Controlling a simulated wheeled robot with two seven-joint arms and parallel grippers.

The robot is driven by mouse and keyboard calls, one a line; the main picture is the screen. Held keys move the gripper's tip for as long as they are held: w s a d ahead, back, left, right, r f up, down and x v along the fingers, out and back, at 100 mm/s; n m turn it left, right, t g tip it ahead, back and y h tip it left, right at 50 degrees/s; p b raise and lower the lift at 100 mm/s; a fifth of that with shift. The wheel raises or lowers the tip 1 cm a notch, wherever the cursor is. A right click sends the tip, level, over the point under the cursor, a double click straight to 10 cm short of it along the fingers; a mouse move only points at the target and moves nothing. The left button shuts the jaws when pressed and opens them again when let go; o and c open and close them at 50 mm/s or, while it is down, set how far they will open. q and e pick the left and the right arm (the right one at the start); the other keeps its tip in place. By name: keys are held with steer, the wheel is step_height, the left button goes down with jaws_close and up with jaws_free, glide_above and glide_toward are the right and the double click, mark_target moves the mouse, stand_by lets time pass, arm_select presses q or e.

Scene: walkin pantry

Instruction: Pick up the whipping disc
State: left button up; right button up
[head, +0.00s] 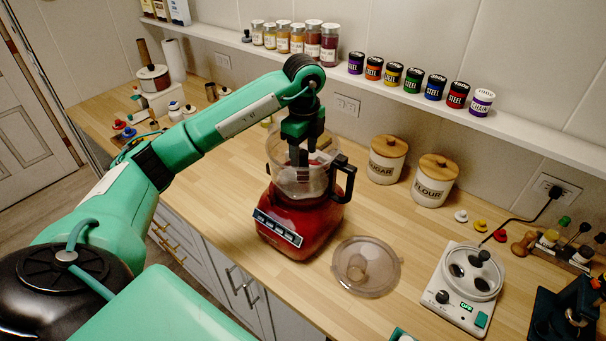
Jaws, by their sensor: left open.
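My left gripper (299,158) points down into the mouth of the clear bowl (288,180) of a red food processor (302,222). Its jaws are open, and I see nothing held between them. I cannot make out the whipping disc for certain; the gripper and the hazy bowl wall hide much of the bowl's inside. The bowl's round clear lid (367,266) lies on the counter to the right of the processor. My right gripper is not in view.
Sugar (387,160) and flour (434,181) canisters stand behind, to the right. A white device with a round plate (466,288) sits at the right. A shelf (450,109) with several jars runs above the wooden counter (232,170).

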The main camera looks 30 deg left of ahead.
arm_select(q)
steer(key=shift+f, duration=0.45)
step_height(320, 180, down, 4)
steer(key=p, duration=0.3)
steer(key=shift+a+f, duration=0.15)
steer(key=shift+f, duration=0.1)
steer(key=shift+w+f, duration=0.1)
steer(key=shift+f, duration=0.25)
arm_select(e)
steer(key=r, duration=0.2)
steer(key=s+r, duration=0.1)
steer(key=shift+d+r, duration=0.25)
arm_select(q)
steer(key=shift+c, duration=0.6)
steer(key=c, duration=0.9)
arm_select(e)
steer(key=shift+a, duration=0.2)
